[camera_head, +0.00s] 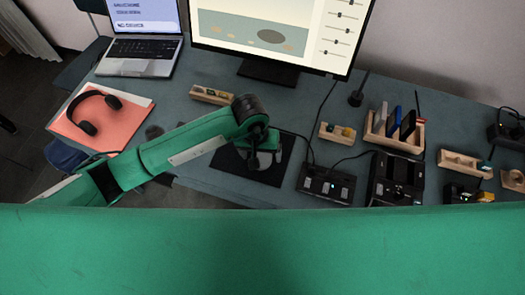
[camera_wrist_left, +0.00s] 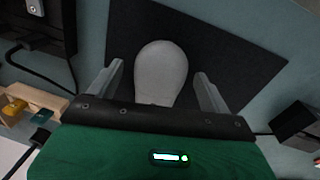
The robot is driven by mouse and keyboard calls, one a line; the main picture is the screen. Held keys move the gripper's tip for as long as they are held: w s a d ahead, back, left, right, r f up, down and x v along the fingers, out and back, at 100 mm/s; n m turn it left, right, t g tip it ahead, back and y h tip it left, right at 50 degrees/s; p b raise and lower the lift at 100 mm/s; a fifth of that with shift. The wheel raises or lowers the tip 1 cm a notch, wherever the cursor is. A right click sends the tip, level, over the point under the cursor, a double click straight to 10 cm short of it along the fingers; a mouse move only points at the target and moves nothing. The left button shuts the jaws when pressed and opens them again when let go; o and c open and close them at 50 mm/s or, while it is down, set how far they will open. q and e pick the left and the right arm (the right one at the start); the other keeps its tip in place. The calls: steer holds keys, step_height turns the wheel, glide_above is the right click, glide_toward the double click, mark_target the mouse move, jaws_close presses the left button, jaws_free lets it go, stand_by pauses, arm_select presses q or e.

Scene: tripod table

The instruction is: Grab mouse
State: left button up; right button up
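A pale grey mouse (camera_wrist_left: 161,72) lies on a black mouse pad (camera_wrist_left: 225,38) in the left wrist view. My left gripper (camera_wrist_left: 160,85) is open, with one finger on each side of the mouse and a visible gap to each. The near end of the mouse is hidden by the gripper body. In the head view my left gripper (camera_head: 262,160) is over the black pad (camera_head: 232,166), and the wrist hides most of the mouse. My right gripper is not in view.
A laptop (camera_head: 142,48), a monitor (camera_head: 280,25) and headphones (camera_head: 92,110) on an orange folder stand at the back and left. Black boxes (camera_head: 326,185) with cables and wooden holders (camera_head: 395,133) are to the right of the pad.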

arm_select(q)
steer(key=c, duration=1)
steer(key=shift+r, duration=0.2)
